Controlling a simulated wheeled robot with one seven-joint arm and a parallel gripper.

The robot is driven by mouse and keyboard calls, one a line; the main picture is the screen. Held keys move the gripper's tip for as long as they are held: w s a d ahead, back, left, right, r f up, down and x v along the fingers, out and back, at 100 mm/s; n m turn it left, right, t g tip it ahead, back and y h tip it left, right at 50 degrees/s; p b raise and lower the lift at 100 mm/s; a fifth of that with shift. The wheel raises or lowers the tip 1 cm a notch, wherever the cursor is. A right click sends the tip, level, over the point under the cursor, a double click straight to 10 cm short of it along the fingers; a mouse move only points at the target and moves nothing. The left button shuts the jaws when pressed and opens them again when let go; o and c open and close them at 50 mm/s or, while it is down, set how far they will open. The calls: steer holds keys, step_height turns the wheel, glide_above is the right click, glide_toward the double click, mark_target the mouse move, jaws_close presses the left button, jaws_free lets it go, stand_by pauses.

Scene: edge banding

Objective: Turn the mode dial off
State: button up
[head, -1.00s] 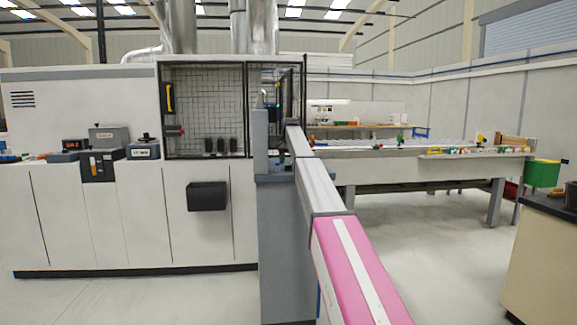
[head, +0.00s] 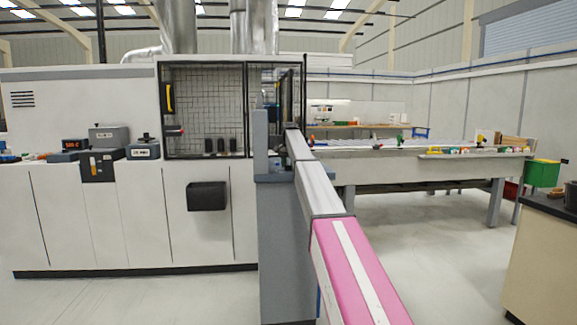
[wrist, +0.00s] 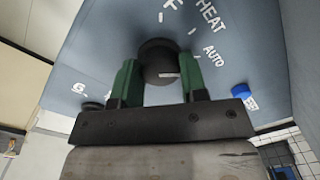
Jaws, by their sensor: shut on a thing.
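The mode dial (wrist: 158,56) is a round black knob on a blue-grey panel (wrist: 110,35) in the wrist view. A short white mark shows on its lower right part; I cannot tell for sure which label it points at. The labels HEAT and AUTO (wrist: 214,57) stand to its right, and a cut-off label ending in F is above it. My gripper (wrist: 160,66) has its green fingers on either side of the knob and is shut on it. In the head view my arm reaches to the grey post by the machine, and the dial cannot be made out.
A blue button (wrist: 240,90) is right of the dial on the panel, and another dark knob (wrist: 92,106) is to its left. In the head view, the white machine (head: 110,215) fills the left, and a long worktable (head: 400,165) stands on the right.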

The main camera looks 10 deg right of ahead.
steer(key=n, duration=0.4)
steer(key=shift+n, duration=0.3)
steer(key=n, duration=0.9)
steer(key=shift+w, duration=0.1)
steer(key=shift+n+g, duration=0.3)
steer(key=shift+n, duration=1.5)
steer(key=o, duration=0.9)
